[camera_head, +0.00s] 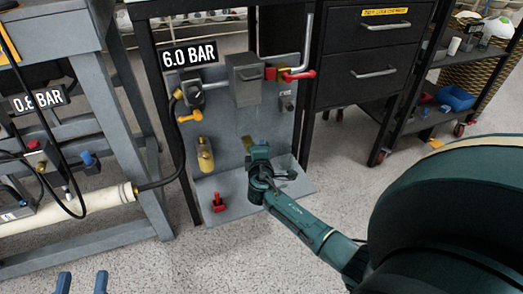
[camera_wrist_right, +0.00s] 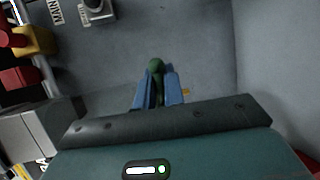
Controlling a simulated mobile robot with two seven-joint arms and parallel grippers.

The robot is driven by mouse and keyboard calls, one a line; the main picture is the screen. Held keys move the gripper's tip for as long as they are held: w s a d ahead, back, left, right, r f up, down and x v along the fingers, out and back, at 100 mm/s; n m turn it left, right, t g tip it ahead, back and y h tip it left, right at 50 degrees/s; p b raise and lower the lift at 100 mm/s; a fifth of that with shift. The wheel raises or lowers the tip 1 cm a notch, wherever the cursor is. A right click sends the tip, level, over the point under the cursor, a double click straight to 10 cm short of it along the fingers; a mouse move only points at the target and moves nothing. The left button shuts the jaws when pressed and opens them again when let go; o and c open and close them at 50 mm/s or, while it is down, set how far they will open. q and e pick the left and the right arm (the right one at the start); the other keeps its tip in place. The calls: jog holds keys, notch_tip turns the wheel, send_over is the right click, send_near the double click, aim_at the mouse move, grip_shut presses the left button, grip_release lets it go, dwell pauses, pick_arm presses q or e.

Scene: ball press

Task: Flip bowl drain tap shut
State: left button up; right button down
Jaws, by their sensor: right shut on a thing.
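A small green-knobbed lever (camera_wrist_right: 156,68) stands up between the blue fingers of my right gripper (camera_wrist_right: 158,92) in the right wrist view. The fingers are closed on its stem, and the knob shows beyond the tips. It looks like the drain tap, but its body is hidden. In the head view the right gripper (camera_head: 259,153) is at the lower middle of the grey panel (camera_head: 232,115) and hides the lever. My left gripper (camera_head: 82,282) shows only two blue fingertips at the bottom left edge, apart with nothing between them.
The panel carries a grey box (camera_head: 244,80), a red handle (camera_head: 299,74), a yellow handle (camera_head: 190,116) and a yellowish bowl (camera_head: 206,155). A red knob (camera_head: 218,203) stands on the lower shelf. A workbench (camera_head: 110,110) is left, drawers (camera_head: 372,60) right.

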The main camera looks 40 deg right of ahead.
pick_arm(q)
jog(key=shift+r, duration=0.1)
dwell(0.4)
jog(key=shift+w+a, duration=0.1)
pick_arm(e)
jog(key=c, duration=1.5)
grip_release()
pick_arm(q)
jog(key=shift+a, duration=0.15)
pick_arm(e)
jog(key=shift+s, duration=0.1)
